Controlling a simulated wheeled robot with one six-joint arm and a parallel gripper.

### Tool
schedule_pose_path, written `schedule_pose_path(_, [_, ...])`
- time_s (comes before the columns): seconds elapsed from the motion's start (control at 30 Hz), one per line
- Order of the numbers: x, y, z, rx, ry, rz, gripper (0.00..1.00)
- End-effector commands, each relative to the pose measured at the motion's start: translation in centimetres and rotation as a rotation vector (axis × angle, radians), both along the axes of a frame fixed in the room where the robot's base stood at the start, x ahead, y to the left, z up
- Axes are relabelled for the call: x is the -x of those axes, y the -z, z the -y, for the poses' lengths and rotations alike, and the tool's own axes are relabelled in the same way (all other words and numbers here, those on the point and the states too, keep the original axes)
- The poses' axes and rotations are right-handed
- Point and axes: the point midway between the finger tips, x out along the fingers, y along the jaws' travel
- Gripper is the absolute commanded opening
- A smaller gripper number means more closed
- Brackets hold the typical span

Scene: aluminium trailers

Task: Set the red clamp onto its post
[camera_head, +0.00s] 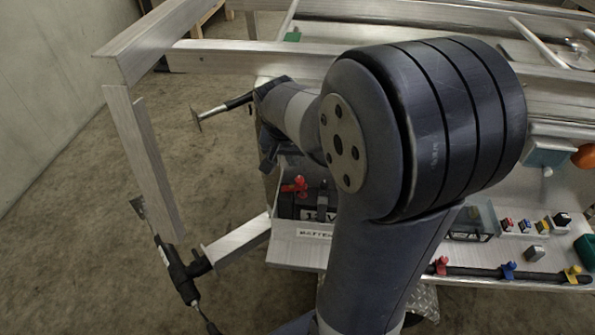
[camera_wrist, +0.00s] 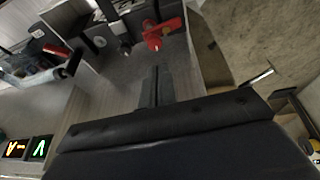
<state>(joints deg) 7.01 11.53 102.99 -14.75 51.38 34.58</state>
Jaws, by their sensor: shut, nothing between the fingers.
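The red clamp (camera_head: 295,186) sits in the dark battery tray at the left end of the bench, left of my arm. It also shows near the top middle of the wrist view (camera_wrist: 166,32). I also cannot tell whether the clamp is seated on anything. My gripper (camera_wrist: 155,88) is shut and empty, pointing towards the clamp with a visible gap. In the head view, my gripper (camera_head: 267,160) shows small at the tray's upper left.
A label (camera_head: 314,234) marks the bench's front edge. A black rail (camera_head: 480,271) with red, blue and yellow pieces lies to the right. A metal arm (camera_head: 238,240) with a black handle (camera_head: 180,270) juts out left. Lit displays (camera_wrist: 27,149) show in the wrist view.

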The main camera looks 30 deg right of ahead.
Motion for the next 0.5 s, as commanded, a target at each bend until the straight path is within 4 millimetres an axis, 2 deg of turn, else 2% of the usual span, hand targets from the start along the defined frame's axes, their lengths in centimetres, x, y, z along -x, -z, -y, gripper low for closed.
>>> schedule_pose_path(0.03, [-0.2,1.2,0.3,-0.001,0.002,-0.005,0.00])
schedule_pose_path(0.2, [-0.3,4.0,0.9,0.000,0.000,-0.005,0.00])
schedule_pose_path(0.3, [-0.3,5.0,1.1,0.000,-0.001,-0.002,0.00])
schedule_pose_path(0.5, [-0.3,5.9,1.3,0.000,0.000,0.000,0.00])
